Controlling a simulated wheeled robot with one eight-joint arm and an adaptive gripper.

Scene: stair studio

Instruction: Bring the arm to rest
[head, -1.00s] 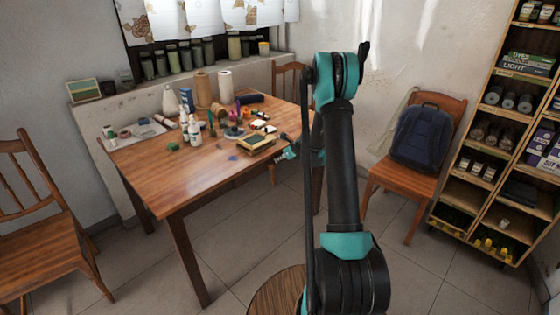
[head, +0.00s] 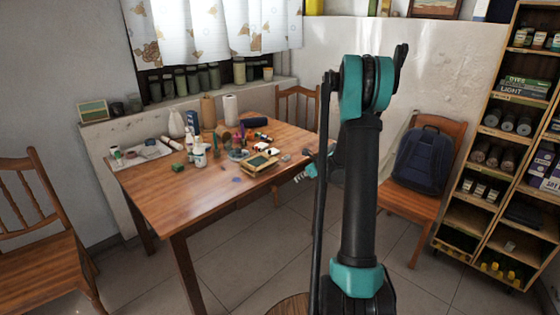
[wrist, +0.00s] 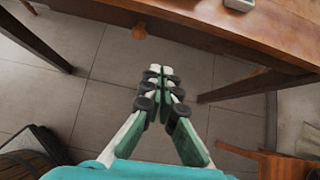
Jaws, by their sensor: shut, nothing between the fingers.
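My gripper (wrist: 160,75) is shut and empty in the wrist view, its fingertips together above the tiled floor. The edge of the wooden table (wrist: 230,40) shows beyond and above it. In the head view my gripper (head: 306,174) is small, just off the right side of the wooden table (head: 180,205), and partly hidden by my arm. My arm stands upright in the right half of that view, bent over at the top. I cannot tell from the head view whether the fingers touch the table.
Bottles, spools and small boxes crowd the table's back half; its front is bare. A chair with a blue backpack (head: 423,160) stands to the right, beside a tall shelf (head: 500,150). Another chair (head: 38,230) stands at the left. A round wooden top (head: 288,306) is low in front.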

